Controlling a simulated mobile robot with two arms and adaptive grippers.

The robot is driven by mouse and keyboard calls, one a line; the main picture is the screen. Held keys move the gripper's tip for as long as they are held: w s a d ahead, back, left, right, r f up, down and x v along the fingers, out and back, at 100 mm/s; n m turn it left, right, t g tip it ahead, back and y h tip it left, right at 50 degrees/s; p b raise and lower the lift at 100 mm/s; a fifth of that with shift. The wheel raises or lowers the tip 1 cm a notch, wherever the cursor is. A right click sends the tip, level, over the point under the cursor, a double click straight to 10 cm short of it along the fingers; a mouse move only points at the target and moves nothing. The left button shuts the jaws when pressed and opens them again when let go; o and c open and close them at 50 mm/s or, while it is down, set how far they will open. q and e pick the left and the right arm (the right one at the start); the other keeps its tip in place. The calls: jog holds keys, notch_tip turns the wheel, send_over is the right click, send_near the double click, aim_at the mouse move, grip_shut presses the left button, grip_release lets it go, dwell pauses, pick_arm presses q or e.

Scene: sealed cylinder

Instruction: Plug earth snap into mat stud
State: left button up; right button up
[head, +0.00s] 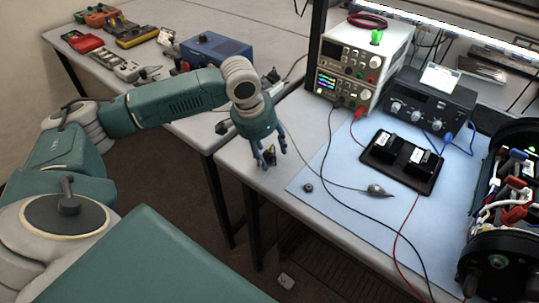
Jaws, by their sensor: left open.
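The blue mat (345,205) lies on the right-hand bench. A small dark round piece (308,188) sits near its left edge; it could be the mat stud, but it is too small to be sure. My left gripper (270,156) points down over the bench just left of the mat, fingers apart. A small dark piece with a brownish part (269,154) shows between the fingers; I cannot tell whether it is the earth snap or touches them. My right gripper is out of view.
A grey teardrop-shaped piece (376,190) on a thin lead lies on the mat. A black tray (379,158), stacked instruments (350,70), a dark unit (430,98) and an open cylinder (505,215) stand to the right. Black and red leads cross the mat.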

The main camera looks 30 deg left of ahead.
aim_at(268, 154)
pick_arm(q)
jog(key=shift+c, duration=0.3)
jog(key=c, duration=1.1)
jog(key=shift+r, duration=0.15)
notch_tip(268, 154, up, 20)
jog(key=shift+f+b, duration=0.1)
jog(key=shift+b, duration=0.25)
jog(key=shift+f, duration=0.1)
